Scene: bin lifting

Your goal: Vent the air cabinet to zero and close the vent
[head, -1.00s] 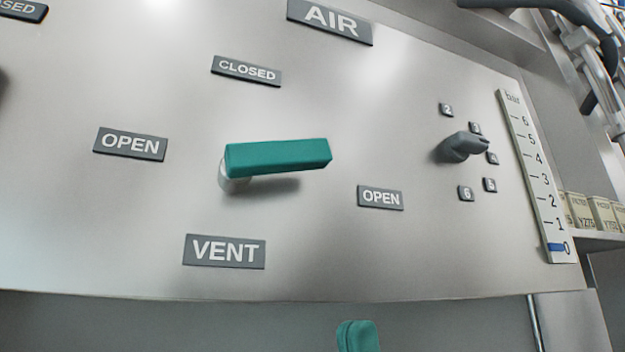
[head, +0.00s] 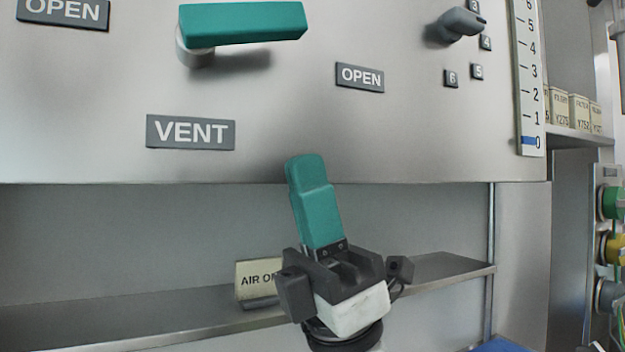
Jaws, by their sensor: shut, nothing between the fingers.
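The vent lever (head: 245,22) is a teal bar on a silver pivot, at the top of the head view. It points right, above and towards the right-hand OPEN label (head: 360,77). The VENT label (head: 190,132) is below it. A blue marker on the bar scale (head: 529,85) stands at 0. My gripper (head: 305,170) has teal fingers held together and empty. Its tips show at the panel's lower edge, below and right of the lever, not touching it. The CLOSED label is out of view now.
A small grey selector knob (head: 460,24) sits among numbered labels on the steel panel (head: 90,120). Below is a shelf (head: 130,312) with an "AIR O…" sign (head: 254,280), partly hidden by my gripper. Small boxes (head: 575,108) stand on a right-hand shelf. Coloured knobs (head: 611,203) are at the right edge.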

